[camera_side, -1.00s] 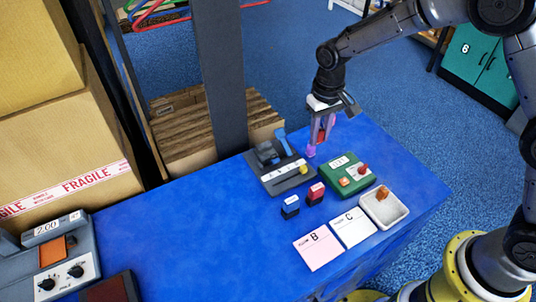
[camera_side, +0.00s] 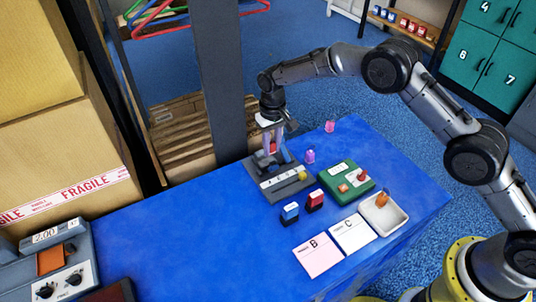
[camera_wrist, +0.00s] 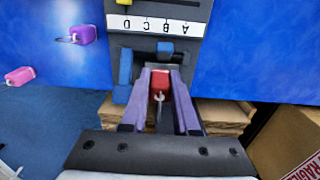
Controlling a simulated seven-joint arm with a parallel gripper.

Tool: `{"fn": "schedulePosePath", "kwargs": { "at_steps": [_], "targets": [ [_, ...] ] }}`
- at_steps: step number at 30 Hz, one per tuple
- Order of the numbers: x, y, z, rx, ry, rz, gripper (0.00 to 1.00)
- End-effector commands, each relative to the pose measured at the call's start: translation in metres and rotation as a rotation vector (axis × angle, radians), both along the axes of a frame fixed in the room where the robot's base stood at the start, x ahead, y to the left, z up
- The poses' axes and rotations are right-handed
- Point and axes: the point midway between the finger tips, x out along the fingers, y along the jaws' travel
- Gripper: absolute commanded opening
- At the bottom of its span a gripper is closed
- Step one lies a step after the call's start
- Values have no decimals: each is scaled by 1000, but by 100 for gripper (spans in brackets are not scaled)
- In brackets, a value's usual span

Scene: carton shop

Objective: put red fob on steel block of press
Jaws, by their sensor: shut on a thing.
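My gripper (camera_side: 272,153) is shut on the red fob (camera_wrist: 160,83), which sits between the two fingertips in the wrist view. The fob also shows as a small red patch between the fingers in the side view (camera_side: 273,147). The fingers are over the back part of the dark grey press (camera_side: 268,191), beside its blue lever (camera_wrist: 125,72). The press has a white strip (camera_wrist: 155,26) lettered A to D and a yellow knob. The steel block is mostly hidden by the fob and fingers; I cannot tell whether the fob touches it.
A purple fob (camera_side: 309,157) and a pink fob (camera_side: 329,126) lie right of the press. A green box (camera_side: 346,183), a white tray (camera_side: 396,221) with an orange fob, blue and red stamps (camera_side: 289,212) and two cards (camera_side: 318,252) stand nearer. A dark post (camera_side: 222,75) rises behind.

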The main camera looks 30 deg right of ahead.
Motion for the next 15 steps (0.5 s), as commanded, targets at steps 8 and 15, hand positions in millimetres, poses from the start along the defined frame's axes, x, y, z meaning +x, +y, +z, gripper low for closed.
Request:
{"fn": "schedulePosePath", "kwargs": {
  "at_steps": [8,15],
  "targets": [
    [12,3,-15,0,1,0,0],
    [15,4,-42,0,3,1,0]
  ]
}}
